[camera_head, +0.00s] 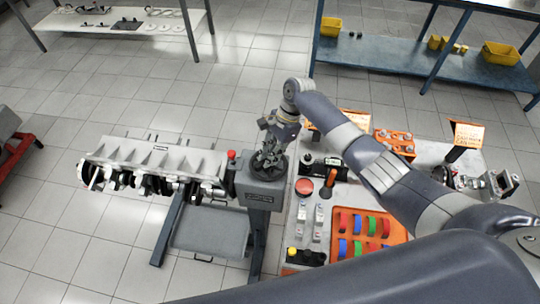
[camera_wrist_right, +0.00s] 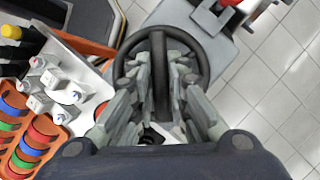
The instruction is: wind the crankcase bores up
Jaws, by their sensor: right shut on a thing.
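The crankcase (camera_head: 155,158) is a long pale grey ribbed casting held on the left side of a grey stand (camera_head: 257,225). Its ribbed pale face points upward, and dark round parts show along its near side. I cannot see clearly which way the bores face. A dark handwheel (camera_head: 282,168) sits on top of the stand's gearbox (camera_head: 262,192). My right gripper (camera_head: 268,158) is over the wheel. In the right wrist view the gripper (camera_wrist_right: 160,100) is shut on the crossbar of the handwheel (camera_wrist_right: 120,68), inside the rim. My left gripper is not in view.
A red-knobbed lever (camera_head: 231,155) stands between crankcase and gearbox. Close on the right is a bench (camera_head: 305,225) with an orange tray (camera_head: 398,238) of coloured rings and an orange-handled tool (camera_head: 329,180). A grey tray (camera_head: 212,228) lies below the crankcase. Open floor lies behind the stand.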

